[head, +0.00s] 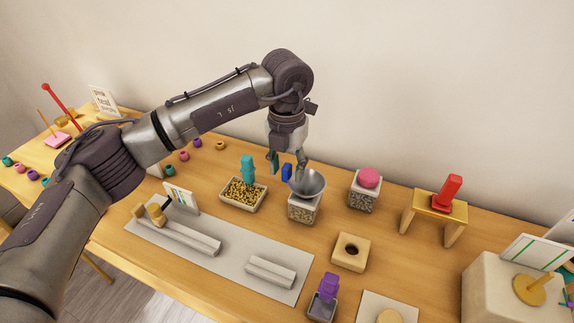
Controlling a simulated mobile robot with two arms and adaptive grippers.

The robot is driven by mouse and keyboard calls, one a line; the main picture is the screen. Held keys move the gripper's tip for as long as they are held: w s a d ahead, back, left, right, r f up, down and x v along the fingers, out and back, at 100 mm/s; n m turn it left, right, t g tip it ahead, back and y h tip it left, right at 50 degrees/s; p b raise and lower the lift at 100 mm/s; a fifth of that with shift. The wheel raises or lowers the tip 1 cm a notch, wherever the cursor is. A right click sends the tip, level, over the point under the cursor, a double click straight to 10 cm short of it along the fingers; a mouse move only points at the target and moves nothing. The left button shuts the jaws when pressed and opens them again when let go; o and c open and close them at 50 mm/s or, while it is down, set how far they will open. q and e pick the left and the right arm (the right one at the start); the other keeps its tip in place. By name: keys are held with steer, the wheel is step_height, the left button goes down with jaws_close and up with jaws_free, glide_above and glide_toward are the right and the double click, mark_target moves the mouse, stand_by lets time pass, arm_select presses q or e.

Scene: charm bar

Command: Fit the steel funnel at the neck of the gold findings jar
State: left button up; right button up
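The steel funnel (311,184) is a shiny grey cone with its wide mouth up. It sits at the top of a clear square jar (303,209) with pale speckled contents; its spout is hidden, so I cannot tell how deep it sits. My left gripper (287,164) points down just above and left of the funnel. Its fingers are apart, with one left of the funnel and one over the funnel's near-left rim; I cannot tell if that one touches. My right gripper is out of view.
A tray of gold bits (233,194) with a teal scoop stands left of the jar. A pink-lidded jar (364,194) stands right. A wooden block with a hole (350,252) and a grey mat (225,262) lie in front. A blue object (286,173) is behind the gripper.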

arm_select(q)
steer(key=shift+r, duration=0.15)
step_height(320, 180, up, 12)
stand_by(0.5)
